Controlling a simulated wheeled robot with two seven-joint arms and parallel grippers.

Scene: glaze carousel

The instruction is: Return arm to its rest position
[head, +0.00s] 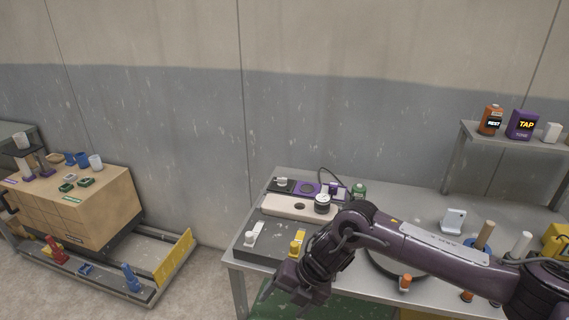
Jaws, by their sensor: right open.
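My right arm (430,243) comes in from the right and reaches across the grey metal table. Its dark gripper (287,300) hangs at the table's front edge, pointing down. The jaws are open, and I see nothing between them. My left gripper is not in view. The arm hides part of a round dark disc (382,262) on the table.
A metal table (400,192) carries a cream block (285,207), a yellow piece (297,242), an orange-based piece (405,283) and a white stand (453,220). A shelf (480,135) holds an orange bottle and a purple box. A wooden cabinet (105,215) stands left, across open floor.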

